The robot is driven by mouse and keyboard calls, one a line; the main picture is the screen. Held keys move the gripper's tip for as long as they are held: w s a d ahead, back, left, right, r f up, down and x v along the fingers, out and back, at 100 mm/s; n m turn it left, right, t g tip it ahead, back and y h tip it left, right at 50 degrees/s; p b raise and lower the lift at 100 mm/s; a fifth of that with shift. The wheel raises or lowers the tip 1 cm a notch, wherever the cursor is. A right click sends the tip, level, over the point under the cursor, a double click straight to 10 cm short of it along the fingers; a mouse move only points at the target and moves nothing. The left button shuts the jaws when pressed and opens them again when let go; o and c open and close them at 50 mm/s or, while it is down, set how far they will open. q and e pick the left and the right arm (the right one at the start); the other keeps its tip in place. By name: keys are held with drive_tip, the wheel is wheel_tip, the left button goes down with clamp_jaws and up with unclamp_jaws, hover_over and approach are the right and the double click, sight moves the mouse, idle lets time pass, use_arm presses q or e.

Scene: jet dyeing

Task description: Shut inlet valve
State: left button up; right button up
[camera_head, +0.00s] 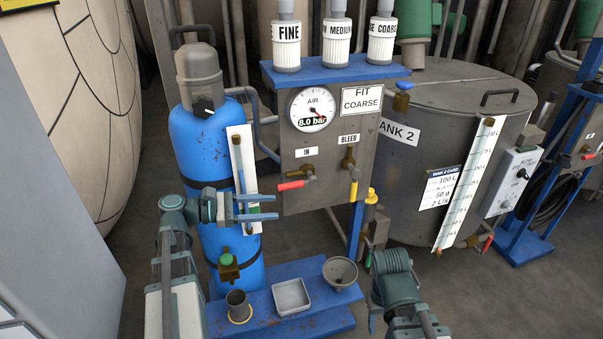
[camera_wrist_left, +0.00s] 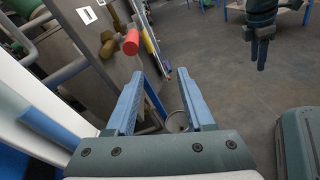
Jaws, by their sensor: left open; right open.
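The inlet valve (camera_head: 308,170) sits under the IN label on the grey filter panel. Its red handle (camera_head: 290,185) points left, roughly level. The red handle also shows in the left wrist view (camera_wrist_left: 131,42), beyond my left gripper's fingers and left of centre. My left gripper (camera_head: 276,206) is open and empty, just below and left of the red handle, apart from it. Its two blue fingers (camera_wrist_left: 160,78) are spread in the left wrist view. My right gripper (camera_wrist_left: 260,50) is low in front of the panel, away from the valve; its fingers are hard to make out.
The bleed valve's yellow handle (camera_head: 354,190) hangs down right of the inlet valve. The air gauge (camera_head: 312,109) reads 8.0 bar. A blue cylinder (camera_head: 203,150) stands left of the panel. A blue bench (camera_head: 322,322) below bears a cup, a tray and a funnel.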

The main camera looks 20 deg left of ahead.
use_arm(q)
drive_tip(key=n+t, duration=0.2)
approach(302, 186)
drive_tip(key=shift+h, duration=0.3)
drive_tip(key=x, duration=0.6)
drive_tip(key=w+x, duration=0.1)
drive_tip(key=x, duration=0.3)
drive_tip(key=shift+w+a+f, duration=0.1)
drive_tip(key=shift+a+f, duration=0.15)
drive_tip(key=shift+f, duration=0.05)
clamp_jaws()
idle(0.9)
